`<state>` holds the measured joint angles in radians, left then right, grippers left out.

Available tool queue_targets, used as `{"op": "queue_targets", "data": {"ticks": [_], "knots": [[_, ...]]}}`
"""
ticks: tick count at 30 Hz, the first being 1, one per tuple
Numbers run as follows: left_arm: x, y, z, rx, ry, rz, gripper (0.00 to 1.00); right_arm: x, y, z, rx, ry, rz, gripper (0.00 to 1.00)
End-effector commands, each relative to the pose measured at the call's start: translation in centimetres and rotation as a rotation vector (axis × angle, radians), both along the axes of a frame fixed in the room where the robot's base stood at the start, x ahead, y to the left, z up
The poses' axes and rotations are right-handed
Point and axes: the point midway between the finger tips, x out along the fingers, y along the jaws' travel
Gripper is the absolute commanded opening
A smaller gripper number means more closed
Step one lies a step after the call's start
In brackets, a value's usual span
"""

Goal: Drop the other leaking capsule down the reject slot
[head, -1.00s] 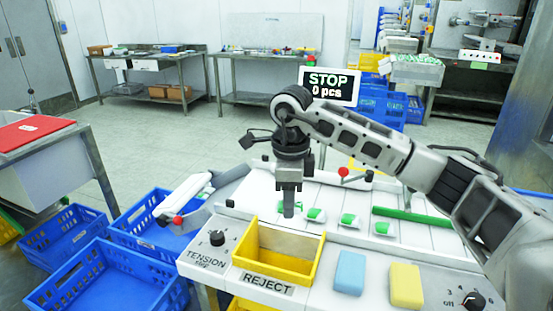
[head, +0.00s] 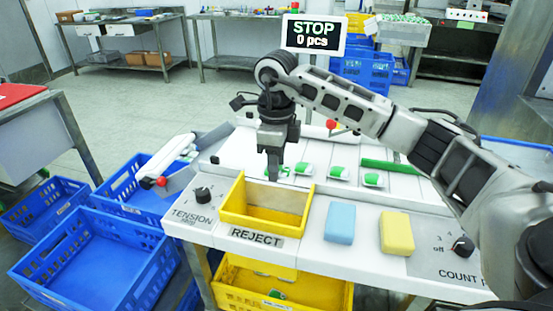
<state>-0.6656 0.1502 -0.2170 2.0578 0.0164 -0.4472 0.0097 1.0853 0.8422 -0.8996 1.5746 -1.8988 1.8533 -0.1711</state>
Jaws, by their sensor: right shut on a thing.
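My right gripper (head: 273,176) points straight down at the back edge of the yellow reject slot (head: 226,207), which has the REJECT label on its front. Its fingers are shut on a capsule that they almost wholly hide, so I cannot tell whether it leaks. Green-and-white capsules (head: 338,173) lie in a row on the white deck to the right of the gripper. A yellow crate (head: 232,297) stands below the slot, with a small green-and-white thing (head: 277,294) in it. My left gripper is not in view.
A blue sponge (head: 340,223) and a yellow sponge (head: 397,233) lie right of the slot. A tension knob (head: 202,195) is at its left. A red-knobbed lever (head: 331,125) rises behind the capsules. Blue crates (head: 92,240) stand at the left. The display (head: 313,35) reads STOP, 0 pcs.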

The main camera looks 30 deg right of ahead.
Motion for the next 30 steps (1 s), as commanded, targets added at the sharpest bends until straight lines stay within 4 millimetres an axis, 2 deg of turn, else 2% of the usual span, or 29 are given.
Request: {"op": "queue_targets", "data": {"ticks": [3, 4, 6, 7, 16, 20, 26, 30], "knots": [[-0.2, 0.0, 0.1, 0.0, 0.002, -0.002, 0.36, 0.0, 0.0, 0.1, 0.0, 0.0, 0.0, 0.16], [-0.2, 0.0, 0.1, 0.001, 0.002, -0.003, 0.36, 0.0, 0.0, 0.1, 0.0, 0.0, 0.0, 0.4], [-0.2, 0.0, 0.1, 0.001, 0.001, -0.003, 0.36, 0.0, 0.0, 0.1, 0.0, 0.0, 0.0, 0.59], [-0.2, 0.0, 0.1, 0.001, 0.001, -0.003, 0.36, 0.0, 0.0, 0.1, 0.0, 0.0, 0.0, 0.62], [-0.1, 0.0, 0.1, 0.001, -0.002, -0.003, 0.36, 0.0, 0.0, 0.3, -0.001, -0.001, 0.0, 0.62], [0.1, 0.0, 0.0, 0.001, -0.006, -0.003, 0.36, 0.1, 0.0, 1.5, 0.001, -0.005, 0.0, 0.62], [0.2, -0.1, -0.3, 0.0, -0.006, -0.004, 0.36, 0.1, 0.1, 5.8, 0.001, -0.007, 0.001, 0.62], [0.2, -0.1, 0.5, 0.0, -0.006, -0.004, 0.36, 0.1, 0.0, 9.7, -0.002, -0.007, -0.001, 0.62]]}}
